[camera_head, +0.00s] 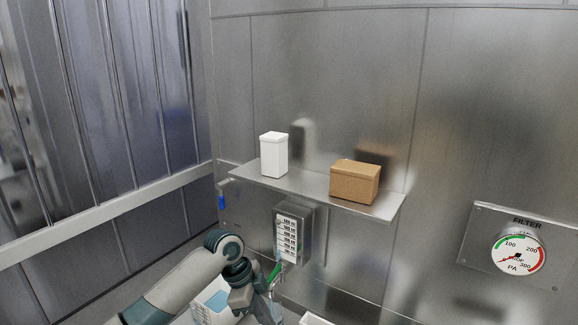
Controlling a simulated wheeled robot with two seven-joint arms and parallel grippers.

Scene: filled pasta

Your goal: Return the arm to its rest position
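My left arm comes in from the lower left, grey with dark teal joints, and bends in front of the wall at bottom centre. My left gripper (275,281) is small and partly hidden by its own wrist, below the wall box. A small green thing (274,271) shows beside its fingers; I cannot tell whether it is held. Whether the fingers are open or shut is unclear. My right arm and gripper are not in view.
A metal wall shelf (384,209) holds a white box (274,155) and a brown box (355,183). Below it is a wall box with labelled rows (288,238). A white bin (207,300) stands behind my arm. A filter gauge (518,255) is at right.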

